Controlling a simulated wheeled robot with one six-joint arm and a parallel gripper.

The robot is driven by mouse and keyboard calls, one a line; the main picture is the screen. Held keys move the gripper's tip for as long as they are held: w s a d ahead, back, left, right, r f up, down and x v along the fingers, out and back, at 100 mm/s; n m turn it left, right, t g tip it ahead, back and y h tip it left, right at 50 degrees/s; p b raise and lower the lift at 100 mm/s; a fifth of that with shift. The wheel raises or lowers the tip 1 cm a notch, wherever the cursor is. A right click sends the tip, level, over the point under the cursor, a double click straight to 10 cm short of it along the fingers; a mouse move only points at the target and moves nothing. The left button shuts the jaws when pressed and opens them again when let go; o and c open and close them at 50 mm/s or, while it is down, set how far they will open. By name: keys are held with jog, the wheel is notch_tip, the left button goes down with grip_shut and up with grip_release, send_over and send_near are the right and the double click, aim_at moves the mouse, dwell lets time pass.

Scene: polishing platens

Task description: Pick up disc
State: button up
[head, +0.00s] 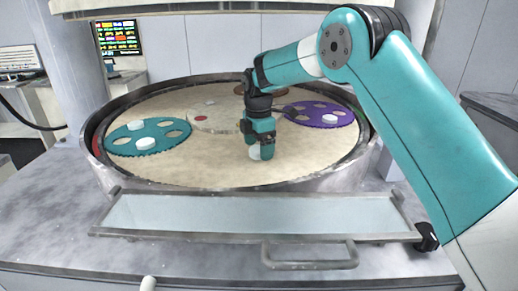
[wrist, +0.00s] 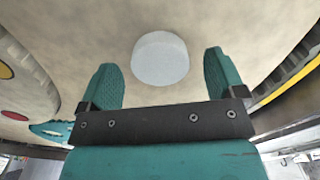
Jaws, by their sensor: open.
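A small white disc (wrist: 160,59) lies on the beige platen (head: 200,168), apart from the carriers. In the wrist view it sits between and a little beyond my two open teal fingers, with a gap on both sides. In the head view my gripper (head: 261,153) is low over the front middle of the platen, and the disc (head: 254,153) shows partly behind the fingers. My gripper (wrist: 165,80) holds nothing. Another white disc (head: 146,142) is on the teal carrier (head: 120,140), and one more (head: 330,118) is on the purple carrier (head: 312,109).
A raised metal rim (head: 95,150) surrounds the platen. A pale tray (head: 250,213) with a handle (head: 310,264) stands in front. A clear round plate with a red spot (head: 201,118) lies near the centre. The platen's front left is bare.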

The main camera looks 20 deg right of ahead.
jog(key=shift+d+f, duration=0.1)
jog(key=shift+f, duration=0.3)
jog(key=c, duration=1.1)
jog(key=shift+r, duration=0.2)
